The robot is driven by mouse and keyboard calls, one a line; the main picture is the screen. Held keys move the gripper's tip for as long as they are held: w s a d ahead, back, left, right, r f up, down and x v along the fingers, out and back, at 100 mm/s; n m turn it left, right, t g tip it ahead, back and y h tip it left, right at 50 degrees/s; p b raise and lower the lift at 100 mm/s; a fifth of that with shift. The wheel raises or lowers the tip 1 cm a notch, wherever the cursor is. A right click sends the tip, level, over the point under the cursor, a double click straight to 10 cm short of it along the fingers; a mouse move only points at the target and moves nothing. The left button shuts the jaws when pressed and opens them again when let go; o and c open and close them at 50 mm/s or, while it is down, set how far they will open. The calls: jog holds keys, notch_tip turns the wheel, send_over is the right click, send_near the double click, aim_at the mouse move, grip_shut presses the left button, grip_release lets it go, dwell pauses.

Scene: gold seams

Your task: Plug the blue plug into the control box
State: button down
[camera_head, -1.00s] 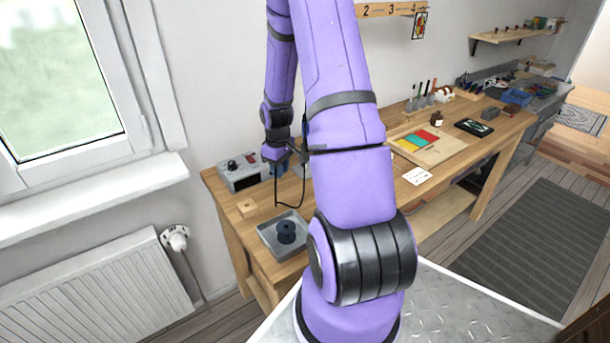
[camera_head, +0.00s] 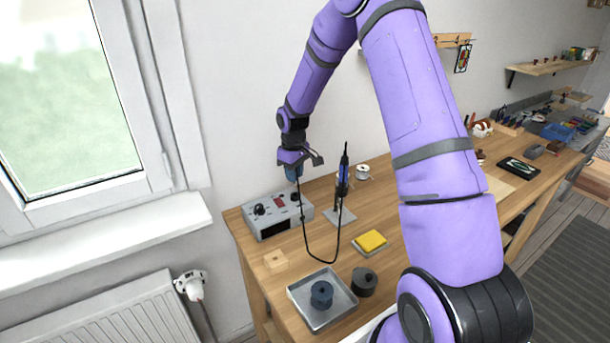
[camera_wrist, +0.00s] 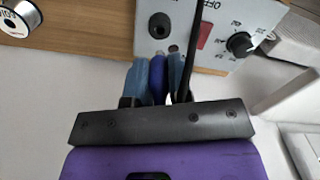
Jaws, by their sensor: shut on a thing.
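The grey control box (camera_head: 277,214) stands at the left back of the workbench, with knobs and a red switch on its face. It also shows in the wrist view (camera_wrist: 215,45), with a dark round socket (camera_wrist: 158,24) near its left edge. My gripper (camera_head: 294,172) is above the box's right part, pointing down. It is shut on the blue plug (camera_wrist: 157,66), which sits between the two fingers. The plug's tip appears apart from the socket in the wrist view. A black cord (camera_head: 306,236) hangs from the plug and loops over the bench.
A solder spool (camera_head: 362,171), a yellow sponge (camera_head: 371,241), a metal tray (camera_head: 335,312) with a dark spool and another dark spool (camera_head: 364,282) lie nearby. The wall is close behind.

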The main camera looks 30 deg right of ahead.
jog(key=shift+f, duration=2)
jog(key=shift+s+f, duration=0.1)
jog(key=shift+f, duration=1)
dwell(1.1)
jog(key=shift+c, duration=2.4)
grip_release()
jog(key=shift+r, duration=0.1)
jog(key=shift+r, duration=3.45)
